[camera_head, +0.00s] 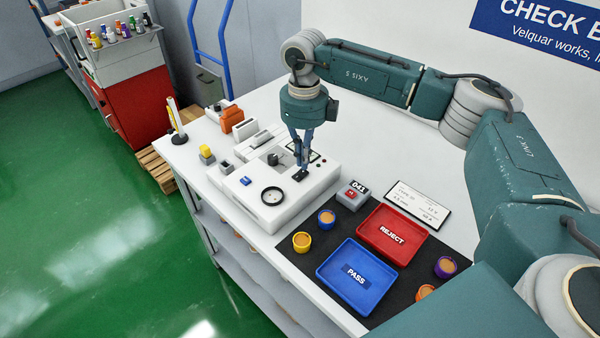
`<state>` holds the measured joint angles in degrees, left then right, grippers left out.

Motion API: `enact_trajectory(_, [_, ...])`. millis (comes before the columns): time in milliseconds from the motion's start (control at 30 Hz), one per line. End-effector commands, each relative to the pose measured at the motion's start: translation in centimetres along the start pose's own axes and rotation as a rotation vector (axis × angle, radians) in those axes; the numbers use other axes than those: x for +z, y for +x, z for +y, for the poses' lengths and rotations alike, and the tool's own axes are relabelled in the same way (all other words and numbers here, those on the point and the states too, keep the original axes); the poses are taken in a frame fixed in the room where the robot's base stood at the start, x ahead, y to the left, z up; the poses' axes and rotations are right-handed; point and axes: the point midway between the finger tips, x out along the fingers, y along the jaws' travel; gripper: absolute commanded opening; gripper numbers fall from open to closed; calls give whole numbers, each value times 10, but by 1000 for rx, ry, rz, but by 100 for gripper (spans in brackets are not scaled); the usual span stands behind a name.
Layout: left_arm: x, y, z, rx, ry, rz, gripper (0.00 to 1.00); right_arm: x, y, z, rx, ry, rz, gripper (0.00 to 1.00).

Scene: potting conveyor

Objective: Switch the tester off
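The tester (305,200) is a white, box-shaped device on the white bench, with a round black-rimmed dial (272,196) and a small blue part (246,181) on top. My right gripper (300,175) points down over the tester's top, just behind and to the right of the dial. Its fingers look close together, with dark tips at or very near the top surface. Whether they touch it or hold anything is too small to tell. My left gripper is out of view.
Right of the tester lie a small grey box marked 041 (352,195), a red REJECT tray (392,236), a blue PASS tray (356,275), and several small coloured pots on a black mat (300,258). A white card (418,204) lies behind. Orange and yellow items stand left.

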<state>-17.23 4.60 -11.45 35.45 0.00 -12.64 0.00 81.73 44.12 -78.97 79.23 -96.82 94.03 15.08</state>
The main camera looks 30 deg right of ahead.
Motion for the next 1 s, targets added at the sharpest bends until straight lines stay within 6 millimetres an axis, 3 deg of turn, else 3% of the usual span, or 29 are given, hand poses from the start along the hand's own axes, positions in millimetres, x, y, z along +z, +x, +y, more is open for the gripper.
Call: enact_trajectory(1000, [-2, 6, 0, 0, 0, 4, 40, 0, 9, 0, 0, 0, 0, 0])
